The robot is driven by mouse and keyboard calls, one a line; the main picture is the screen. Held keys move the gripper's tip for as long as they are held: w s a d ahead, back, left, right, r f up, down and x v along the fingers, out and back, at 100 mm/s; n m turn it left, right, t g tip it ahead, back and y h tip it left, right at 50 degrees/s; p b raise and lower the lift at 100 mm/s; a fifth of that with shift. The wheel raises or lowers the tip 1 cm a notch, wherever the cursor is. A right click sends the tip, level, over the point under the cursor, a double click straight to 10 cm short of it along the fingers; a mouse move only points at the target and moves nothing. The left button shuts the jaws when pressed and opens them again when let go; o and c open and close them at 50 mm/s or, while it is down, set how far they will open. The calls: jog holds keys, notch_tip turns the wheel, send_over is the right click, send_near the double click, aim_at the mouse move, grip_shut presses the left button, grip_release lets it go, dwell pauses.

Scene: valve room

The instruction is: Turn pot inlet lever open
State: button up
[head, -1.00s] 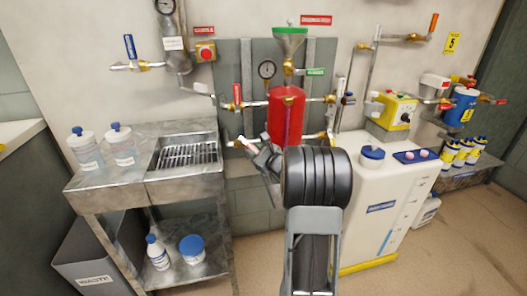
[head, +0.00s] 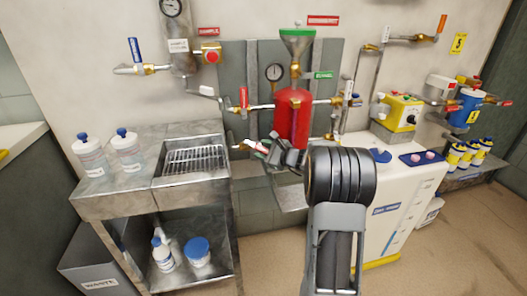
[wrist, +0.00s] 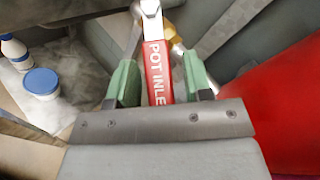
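The pot inlet lever (wrist: 158,62) is a red handle with white lettering and a bare metal end, in the middle of the wrist view. My gripper (wrist: 160,76) has its two green fingers on either side of the handle, with a narrow gap on each side; it is open around the lever. In the head view my gripper (head: 274,152) is at the lower left of the red pot (head: 292,120), with a bit of the lever (head: 261,148) showing beside it. The brass valve body (wrist: 178,28) is partly hidden behind the lever.
The red pot also fills the right of the wrist view (wrist: 275,105). A sink bench (head: 105,205) with bottles stands to the left, and a white tank (head: 400,195) to the right. Another red lever (head: 243,98) is on the pipe above.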

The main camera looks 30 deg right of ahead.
jog(key=shift+o, duration=0.2)
jog(key=p+v, duration=0.2)
jog(key=v, duration=1.2)
jog(key=shift+c, duration=0.2)
